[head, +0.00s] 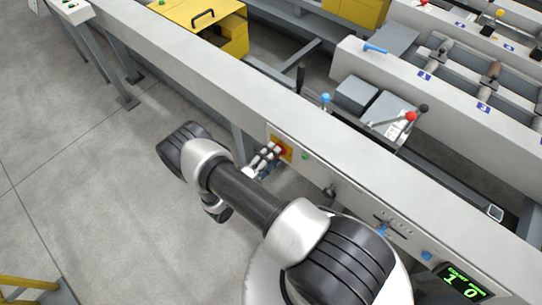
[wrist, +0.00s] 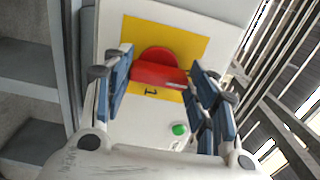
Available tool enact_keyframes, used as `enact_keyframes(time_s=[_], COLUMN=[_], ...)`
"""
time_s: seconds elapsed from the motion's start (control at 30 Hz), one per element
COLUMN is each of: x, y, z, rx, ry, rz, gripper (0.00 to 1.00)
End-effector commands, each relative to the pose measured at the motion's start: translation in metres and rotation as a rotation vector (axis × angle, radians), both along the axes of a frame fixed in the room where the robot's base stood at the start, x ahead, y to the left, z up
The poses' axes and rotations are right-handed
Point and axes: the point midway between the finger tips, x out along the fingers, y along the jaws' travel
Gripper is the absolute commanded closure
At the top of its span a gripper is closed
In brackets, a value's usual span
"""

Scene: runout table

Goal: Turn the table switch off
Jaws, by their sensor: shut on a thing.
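The table switch is a red rotary knob with a bar handle (wrist: 160,73) on a yellow plate (wrist: 192,40), set in a pale panel. In the wrist view the handle lies across the picture, tilted slightly down to the right, with a "1" printed just below it. My gripper (wrist: 161,66) is shut on the handle, with a blue-padded finger at each end. In the head view my gripper (head: 270,157) reaches the table's side panel at the switch (head: 281,150). The fingers partly cover the switch and plate there.
A green button (wrist: 179,129) sits near the switch on the same panel. Further right along the table (head: 190,72) are a black knob (head: 330,191), a blue lever (head: 382,230) and a lit green display (head: 464,284). Open floor (head: 90,210) lies at left.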

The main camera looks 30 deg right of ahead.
Motion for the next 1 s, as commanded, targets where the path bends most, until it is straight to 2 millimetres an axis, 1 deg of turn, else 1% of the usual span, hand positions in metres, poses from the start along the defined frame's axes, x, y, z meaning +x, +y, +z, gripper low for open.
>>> enact_keyframes(time_s=[0.1,0.13,0.43,0.77,0.87,0.97,1.0], x=[-0.001,-0.001,0.0,0.0,-0.002,-0.007,-0.01], y=[0.0,0.0,0.0,0.001,0.008,0.023,0.031], z=[0.0,0.0,0.0,0.0,0.0,0.0,0.0], rx=[-0.001,-0.001,0.0,0.0,0.0,0.0,0.0], ry=[0.004,0.004,0.001,0.0,0.0,0.0,0.0], rz=[0.0,0.0,0.0,0.001,0.002,0.005,0.007], gripper=[0.71,0.46,0.27,0.27,0.27,0.27,0.27])
